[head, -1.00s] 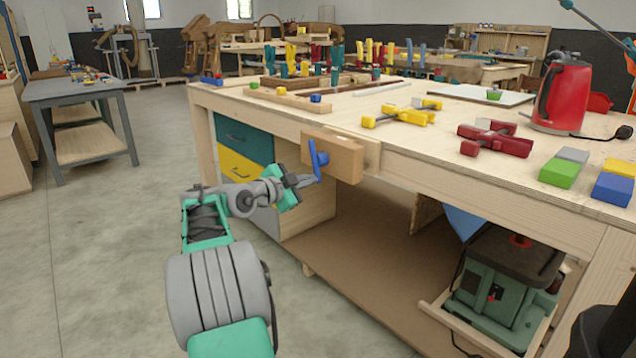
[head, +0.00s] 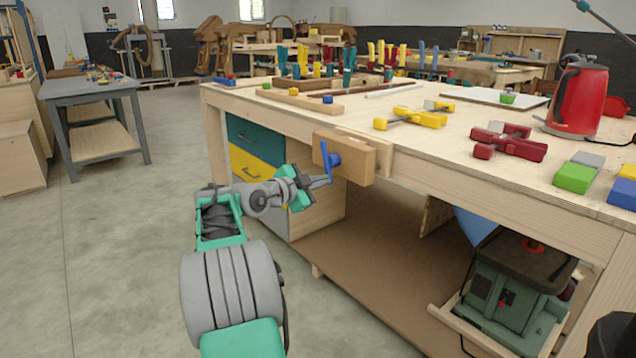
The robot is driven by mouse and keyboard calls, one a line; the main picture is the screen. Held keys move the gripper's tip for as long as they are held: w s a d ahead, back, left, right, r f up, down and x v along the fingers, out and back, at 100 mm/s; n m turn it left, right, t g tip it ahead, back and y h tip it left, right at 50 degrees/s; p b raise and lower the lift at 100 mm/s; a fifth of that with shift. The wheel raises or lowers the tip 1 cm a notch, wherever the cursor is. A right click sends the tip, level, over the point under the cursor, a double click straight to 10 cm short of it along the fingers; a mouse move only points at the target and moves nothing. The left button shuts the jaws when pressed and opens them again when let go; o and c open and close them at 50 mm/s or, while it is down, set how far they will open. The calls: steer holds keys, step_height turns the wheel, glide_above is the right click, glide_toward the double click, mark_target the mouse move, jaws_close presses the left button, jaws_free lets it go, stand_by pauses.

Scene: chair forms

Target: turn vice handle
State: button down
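A wooden vice (head: 356,160) is mounted on the front edge of the light wooden workbench (head: 470,158). Its blue handle (head: 327,160) sticks out from the vice's front face. My gripper (head: 314,184) is just below and left of the handle's hub, at the lower end of the bar. It looks to be touching or very close to the bar. The fingers are too small here to tell whether they are closed on it.
Teal and yellow drawers (head: 257,166) are under the bench behind my arm. Clamps (head: 412,118), a red kettle (head: 580,97) and coloured blocks (head: 576,176) lie on the bench top. A green machine (head: 515,290) stands on the lower shelf. The floor to the left is clear.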

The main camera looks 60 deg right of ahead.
steer(key=shift+s+r, duration=0.25)
steer(key=shift+s, duration=0.1)
